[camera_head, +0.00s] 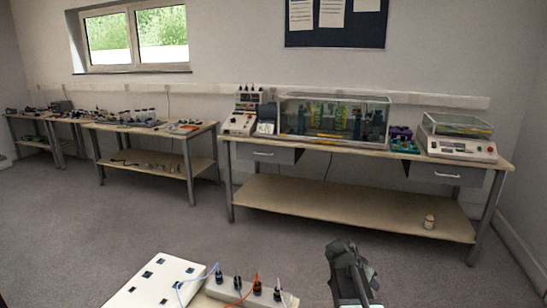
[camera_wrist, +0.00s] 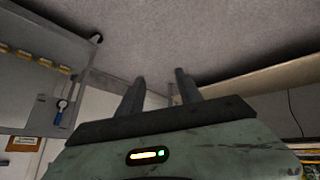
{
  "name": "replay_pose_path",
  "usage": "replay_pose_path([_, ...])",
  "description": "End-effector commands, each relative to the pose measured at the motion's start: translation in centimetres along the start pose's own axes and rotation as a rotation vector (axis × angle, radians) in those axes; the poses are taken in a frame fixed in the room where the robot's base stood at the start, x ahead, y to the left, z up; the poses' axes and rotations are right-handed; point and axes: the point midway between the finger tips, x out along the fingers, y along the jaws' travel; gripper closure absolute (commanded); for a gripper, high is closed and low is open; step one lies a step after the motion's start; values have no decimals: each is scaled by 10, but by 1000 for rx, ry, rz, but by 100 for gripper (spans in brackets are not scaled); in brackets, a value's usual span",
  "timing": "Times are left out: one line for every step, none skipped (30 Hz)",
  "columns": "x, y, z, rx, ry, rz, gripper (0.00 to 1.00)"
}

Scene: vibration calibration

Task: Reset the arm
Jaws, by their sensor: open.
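My gripper (camera_wrist: 160,80) shows in the wrist view with its two dark fingers apart and nothing between them. Its pale green body with a small lit indicator fills the bottom of that view. In the head view my dark arm end (camera_head: 347,268) is at the bottom, right of centre, in front of the long bench and apart from it. Its fingertips are hard to make out there. The task names no other object.
A long bench (camera_head: 350,208) with a clear-sided case (camera_head: 333,117) and instruments stands ahead. Another bench (camera_head: 150,168) stands to the left. Grey floor (camera_head: 150,225) between is clear. A grey cabinet (camera_wrist: 30,90) shows at left in the wrist view.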

Motion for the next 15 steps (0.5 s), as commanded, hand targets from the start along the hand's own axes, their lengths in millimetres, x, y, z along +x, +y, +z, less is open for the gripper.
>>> replay_pose_path([-13, 0, 36, -70, -71, -34, 58])
replay_pose_path([-20, -2, 55, -117, -116, -56, 58])
replay_pose_path([-28, -2, 78, -179, -176, -86, 58])
replay_pose_path([-34, -1, 96, -225, -221, -111, 58])
replay_pose_path([-41, 0, 112, -273, -264, -137, 58])
replay_pose_path([-49, 3, 132, -339, -322, -175, 58])
replay_pose_path([-55, 6, 146, -389, -365, -207, 58])
replay_pose_path([-61, 8, 160, -442, -405, -239, 58])
replay_pose_path([-70, 10, 177, -518, -454, -288, 58])
replay_pose_path([-77, 11, 188, -576, -487, -327, 58])
replay_pose_path([-83, 10, 196, -635, -513, -363, 58])
replay_pose_path([-87, 9, 202, -715, -536, -402, 58])
replay_pose_path([-89, 9, 205, -776, -542, -421, 58])
replay_pose_path([-89, 11, 205, -837, -535, -433, 58])
replay_pose_path([-108, 14, 189, -838, -532, -433, 58])
